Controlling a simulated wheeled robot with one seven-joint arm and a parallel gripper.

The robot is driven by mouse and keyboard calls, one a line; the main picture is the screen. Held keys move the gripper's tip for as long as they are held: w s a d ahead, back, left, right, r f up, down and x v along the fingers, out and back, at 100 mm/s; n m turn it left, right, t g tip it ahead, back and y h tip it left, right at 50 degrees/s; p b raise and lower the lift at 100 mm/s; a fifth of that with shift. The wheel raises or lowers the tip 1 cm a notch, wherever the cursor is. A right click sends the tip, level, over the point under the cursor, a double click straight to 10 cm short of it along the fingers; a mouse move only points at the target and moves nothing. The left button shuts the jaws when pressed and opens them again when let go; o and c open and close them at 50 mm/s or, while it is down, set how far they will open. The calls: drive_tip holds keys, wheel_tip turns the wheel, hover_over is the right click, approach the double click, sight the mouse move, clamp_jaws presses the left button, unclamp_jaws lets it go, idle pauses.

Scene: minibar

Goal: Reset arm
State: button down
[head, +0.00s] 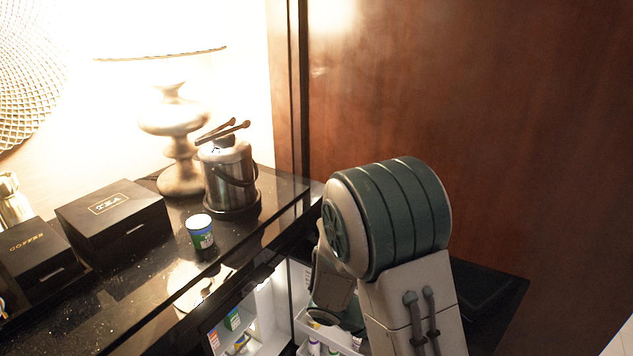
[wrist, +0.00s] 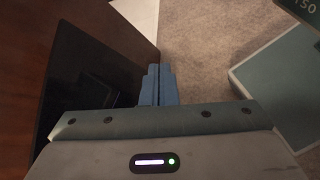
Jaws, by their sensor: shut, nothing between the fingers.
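My gripper (wrist: 158,70) shows in the wrist view with its two blue fingers together and nothing between them. It points down over the carpet, beside a dark flat panel. In the head view my arm is folded in front of the open minibar, and the gripper itself is hidden behind it.
A black counter (head: 118,312) holds a tea box (head: 115,222), a coffee box (head: 38,262), a lamp (head: 175,130), a steel ice bucket (head: 230,178) with tongs and a blue-green tub (head: 200,233). The open minibar (head: 262,318) holds small items. Carpet (wrist: 205,50) lies below.

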drive_tip(key=s+a+r+m+t+y+p, duration=0.2)
drive_tip(key=s+r+m+y, duration=0.2)
drive_tip(key=r, duration=0.6)
drive_tip(key=s+a+r+m+t+y+p, duration=0.2)
drive_tip(key=s+r+m+y, duration=0.3)
drive_tip(key=r, duration=0.5)
drive_tip(key=shift+a+m+y+p, duration=0.25)
drive_tip(key=shift+m+y+p, duration=0.4)
drive_tip(key=shift+m+y, duration=0.4)
drive_tip(key=shift+d, duration=0.1)
